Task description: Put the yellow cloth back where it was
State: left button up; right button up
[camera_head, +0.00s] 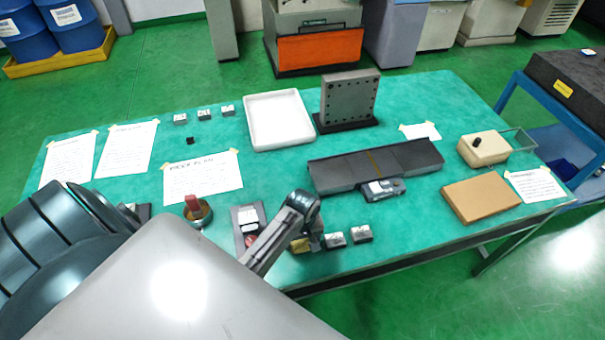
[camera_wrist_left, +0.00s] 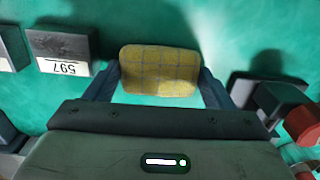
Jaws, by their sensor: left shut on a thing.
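The yellow cloth (camera_wrist_left: 160,70), a small padded-looking piece with a grid pattern, is between the two fingers of my left gripper (camera_wrist_left: 158,85). The gripper is shut on it by its two ends. In the head view a little of the cloth (camera_head: 301,245) shows below my left gripper (camera_head: 310,238), near the front edge of the green table (camera_head: 420,225). Most of the cloth there is hidden by my arm. I cannot tell whether it touches the table. My right gripper is not in view.
Two small labelled blocks (camera_head: 348,236) stand just right of the gripper. A dark holder with a red part (camera_head: 249,224) is just left, and a round red-topped pot (camera_head: 195,208) further left. Bare table shows between the papers and white tray (camera_head: 279,119).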

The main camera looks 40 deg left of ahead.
aim_at(303, 242)
pick_arm(q)
jog(key=shift+f, duration=0.1)
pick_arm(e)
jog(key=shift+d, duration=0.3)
pick_arm(q)
jog(key=o, duration=1)
jog(key=shift+c, duration=0.2)
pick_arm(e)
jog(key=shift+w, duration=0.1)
pick_arm(q)
jog(key=shift+r, duration=0.5)
notch_tip(303, 242, up, 11)
jog(key=b, duration=0.2)
jog(key=shift+r, duration=0.15)
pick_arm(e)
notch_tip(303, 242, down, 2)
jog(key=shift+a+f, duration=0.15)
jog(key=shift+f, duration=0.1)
